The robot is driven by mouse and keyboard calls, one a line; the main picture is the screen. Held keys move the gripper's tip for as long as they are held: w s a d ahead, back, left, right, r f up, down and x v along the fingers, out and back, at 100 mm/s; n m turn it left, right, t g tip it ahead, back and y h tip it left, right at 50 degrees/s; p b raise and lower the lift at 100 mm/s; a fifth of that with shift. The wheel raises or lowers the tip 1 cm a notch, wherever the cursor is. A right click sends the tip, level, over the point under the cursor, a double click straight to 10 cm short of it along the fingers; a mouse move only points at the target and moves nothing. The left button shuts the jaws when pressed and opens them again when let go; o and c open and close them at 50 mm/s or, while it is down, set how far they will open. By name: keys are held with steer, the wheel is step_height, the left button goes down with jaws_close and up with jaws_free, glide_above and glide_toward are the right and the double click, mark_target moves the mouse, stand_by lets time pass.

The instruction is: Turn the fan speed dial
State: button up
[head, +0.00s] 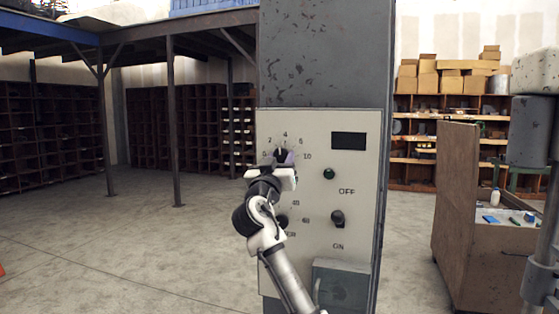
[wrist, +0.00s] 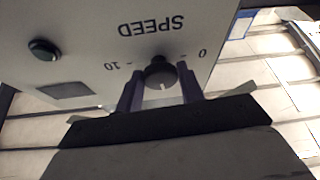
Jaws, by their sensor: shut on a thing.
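The fan speed dial (wrist: 161,76) is a round dark knob under the upside-down word SPEED in the wrist view, with 0 and 10 marked on either side. A light mark on it points toward the bottom of that picture. My gripper (wrist: 159,82) is shut on the dial, one purple-grey finger on each side. In the head view my gripper (head: 284,160) is at the upper left of the pale control panel (head: 360,190), below the scale numbers, and largely hides the dial.
The panel also carries a dark display (head: 348,141), a green button (head: 328,174) and an OFF/ON switch (head: 338,218). A lower knob (head: 282,221) is partly behind my arm. A grey box (head: 341,284) sits at the panel's bottom. Open floor lies to the left.

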steer(key=n+y+p, duration=0.1)
steer(key=n, duration=0.2)
steer(key=n+y, duration=0.2)
steer(key=n, duration=0.1)
steer(key=shift+d+r+p, duration=0.2)
steer(key=shift+p, duration=0.15)
steer(key=n+y+p, duration=0.1)
steer(key=n, duration=0.2)
steer(key=n+y+p, duration=0.1)
steer(key=n+p, duration=0.1)
steer(key=n, duration=0.1)
steer(key=shift+s+d+r+g+y, duration=0.1)
steer(key=shift+r+g+y, duration=0.1)
steer(key=shift+g+y, duration=0.2)
steer(key=n+g+y+p, duration=0.1)
steer(key=n+p, duration=0.1)
steer(key=n, duration=0.3)
steer(key=shift+n+g, duration=0.9)
steer(key=shift+n, duration=0.8)
steer(key=shift+y, duration=0.3)
steer(key=o, duration=1)
steer(key=shift+s, duration=0.1)
